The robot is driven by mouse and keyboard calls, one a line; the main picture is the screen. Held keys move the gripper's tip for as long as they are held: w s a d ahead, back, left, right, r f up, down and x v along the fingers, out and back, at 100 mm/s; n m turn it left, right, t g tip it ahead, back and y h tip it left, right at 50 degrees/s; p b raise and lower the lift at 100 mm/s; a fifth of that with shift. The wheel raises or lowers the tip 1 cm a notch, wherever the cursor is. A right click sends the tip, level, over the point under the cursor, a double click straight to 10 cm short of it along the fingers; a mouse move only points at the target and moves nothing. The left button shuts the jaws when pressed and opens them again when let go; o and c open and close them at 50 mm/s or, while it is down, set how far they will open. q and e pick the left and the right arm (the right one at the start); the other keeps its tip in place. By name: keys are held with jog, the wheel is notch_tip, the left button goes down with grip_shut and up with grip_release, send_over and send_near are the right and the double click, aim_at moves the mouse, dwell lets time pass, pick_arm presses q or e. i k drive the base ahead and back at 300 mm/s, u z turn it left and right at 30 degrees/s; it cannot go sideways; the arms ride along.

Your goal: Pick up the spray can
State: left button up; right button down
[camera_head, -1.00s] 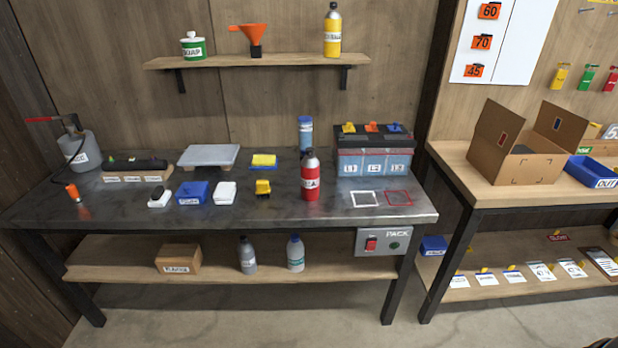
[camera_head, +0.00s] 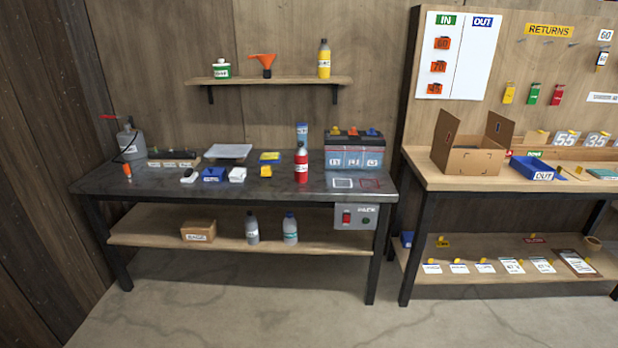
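No label that I can read says which item is the spray can. A red can (camera_head: 301,165) with a dark top and a white label stands upright on the metal bench top. A blue can (camera_head: 302,133) with a pale band stands behind it, partly hidden. A yellow bottle (camera_head: 324,60) with a dark cap stands on the wall shelf. Neither of my grippers is in view.
A wooden bench (camera_head: 420,177) stands right. Floor in front is clear.

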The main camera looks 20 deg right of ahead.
aim_at(300, 154)
jog(key=z, duration=0.45)
jog(key=i, duration=0.3)
jog(key=z, duration=1.1)
jog(key=i, duration=0.7)
jog(key=z, duration=0.65)
jog(key=i, duration=1.85)
jog(key=u, duration=1.45)
jog(key=i, duration=0.65)
jog(key=u, duration=0.65)
